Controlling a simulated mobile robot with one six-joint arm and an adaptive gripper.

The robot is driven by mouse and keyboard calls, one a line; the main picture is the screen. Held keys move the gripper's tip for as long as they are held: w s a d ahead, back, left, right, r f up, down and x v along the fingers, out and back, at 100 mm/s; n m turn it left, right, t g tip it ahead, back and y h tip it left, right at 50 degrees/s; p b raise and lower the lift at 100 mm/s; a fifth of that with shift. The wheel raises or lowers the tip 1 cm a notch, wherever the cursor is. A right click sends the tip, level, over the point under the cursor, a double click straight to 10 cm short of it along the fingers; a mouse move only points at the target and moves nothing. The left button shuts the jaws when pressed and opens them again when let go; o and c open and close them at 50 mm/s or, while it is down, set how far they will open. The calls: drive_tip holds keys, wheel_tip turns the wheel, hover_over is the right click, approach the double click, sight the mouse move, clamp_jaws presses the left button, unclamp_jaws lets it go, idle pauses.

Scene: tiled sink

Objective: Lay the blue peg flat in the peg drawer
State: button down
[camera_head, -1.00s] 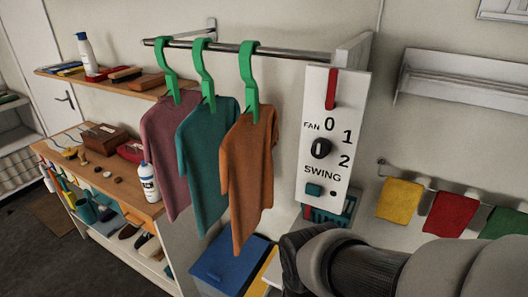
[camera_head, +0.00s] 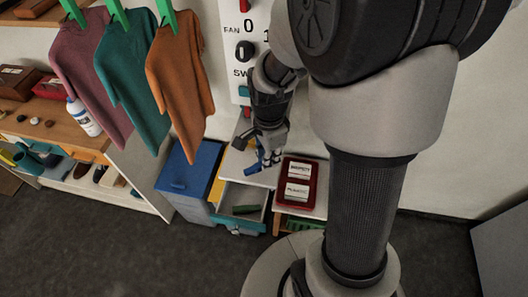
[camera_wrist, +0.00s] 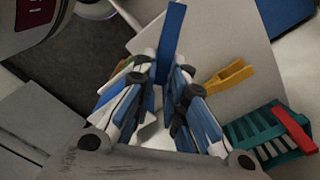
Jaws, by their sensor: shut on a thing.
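My gripper (camera_head: 268,158) points down over the small cabinet and is shut on the blue peg. The blue peg (camera_wrist: 170,40) sticks out beyond the fingertips in the wrist view; in the head view a small part of it (camera_head: 250,169) shows beside the fingers. A drawer with a teal front (camera_head: 238,228) stands open below and in front of the gripper. A green peg (camera_head: 246,210) lies flat in it. The peg is above the white cabinet top, behind the open drawer. A yellow clothes-peg shape (camera_wrist: 228,76) lies on the pale surface in the wrist view.
A blue bin (camera_head: 188,182) stands left of the drawer. A red tray with white labelled packs (camera_head: 299,181) sits to the right. Hanging shirts (camera_head: 180,85) are at upper left. A teal rack with a red bar (camera_wrist: 268,135) is at right in the wrist view.

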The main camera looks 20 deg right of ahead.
drive_tip(key=shift+w+d+f+b, duration=0.15)
drive_tip(key=shift+f+b, duration=0.45)
drive_tip(key=shift+f, duration=1.15)
drive_tip(key=shift+f, duration=0.15)
drive_tip(key=c, duration=2.1)
unclamp_jaws()
drive_tip(key=shift+f, duration=0.1)
drive_tip(key=o, duration=0.5)
drive_tip(key=shift+c, duration=0.2)
